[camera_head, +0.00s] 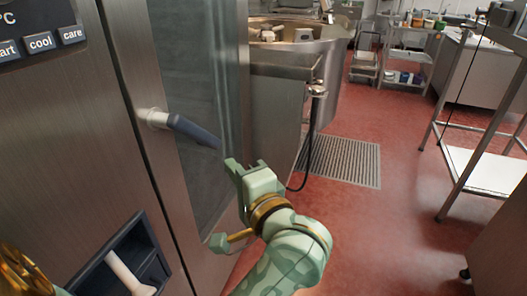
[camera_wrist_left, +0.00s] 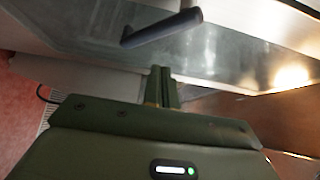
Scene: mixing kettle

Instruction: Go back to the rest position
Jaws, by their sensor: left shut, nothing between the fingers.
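My left gripper (camera_head: 240,168) is in the middle of the head view, just below and to the right of the tip of a dark blue door handle (camera_head: 193,130). The handle is on a steel appliance (camera_head: 100,125) with a glass door panel. In the left wrist view the gripper's fingers (camera_wrist_left: 161,84) are together with nothing between them. The handle (camera_wrist_left: 162,28) shows beyond the fingers there, with a visible gap. My right gripper is in neither view.
A large steel kettle (camera_head: 310,60) stands behind the appliance. A floor grate (camera_head: 345,160) lies on the red floor (camera_head: 400,170). Steel tables (camera_head: 490,170) and a shelf trolley (camera_head: 405,55) stand on the right. The floor between is clear.

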